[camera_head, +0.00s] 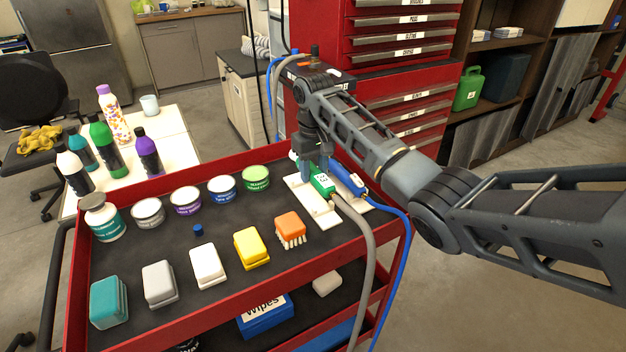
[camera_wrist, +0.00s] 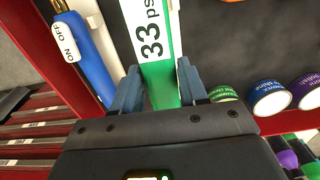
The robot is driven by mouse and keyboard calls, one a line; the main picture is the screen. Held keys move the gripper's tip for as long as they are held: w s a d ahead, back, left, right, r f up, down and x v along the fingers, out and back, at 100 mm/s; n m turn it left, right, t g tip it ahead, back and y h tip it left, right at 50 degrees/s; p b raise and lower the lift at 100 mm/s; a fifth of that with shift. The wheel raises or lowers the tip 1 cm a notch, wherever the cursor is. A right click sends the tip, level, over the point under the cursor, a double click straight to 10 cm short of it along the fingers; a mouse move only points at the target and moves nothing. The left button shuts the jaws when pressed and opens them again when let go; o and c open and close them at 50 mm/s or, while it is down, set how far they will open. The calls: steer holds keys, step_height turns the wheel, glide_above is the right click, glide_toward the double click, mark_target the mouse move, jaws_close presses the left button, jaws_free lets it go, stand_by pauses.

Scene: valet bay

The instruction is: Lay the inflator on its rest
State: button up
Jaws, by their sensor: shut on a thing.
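The green inflator (camera_head: 322,184), with a grey hose, is at the right end of the red cart's top tray. In the wrist view the inflator (camera_wrist: 165,88) shows a white "33 psi" display. My gripper (camera_head: 317,168) points down and is shut on the inflator; its two fingers (camera_wrist: 158,78) stand on either side of the green body. A white rest (camera_head: 308,203) lies under the inflator, partly hidden by it. I cannot tell whether the inflator touches it. A blue tool (camera_head: 347,178) with an "ON OFF" label and blue hose lies just right, on another white piece.
The red cart (camera_head: 225,285) has a raised rim. A red tool cabinet (camera_head: 400,95) stands close behind.

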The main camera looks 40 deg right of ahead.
mark_target(313, 184)
steer(key=shift+s+a+f, duration=0.15)
steer(key=shift+a+f, duration=0.05)
steer(key=shift+f, duration=1.95)
steer(key=shift+f, duration=0.5)
steer(key=o, duration=1.1)
steer(key=shift+o, duration=0.2)
step_height(313, 184, up, 13)
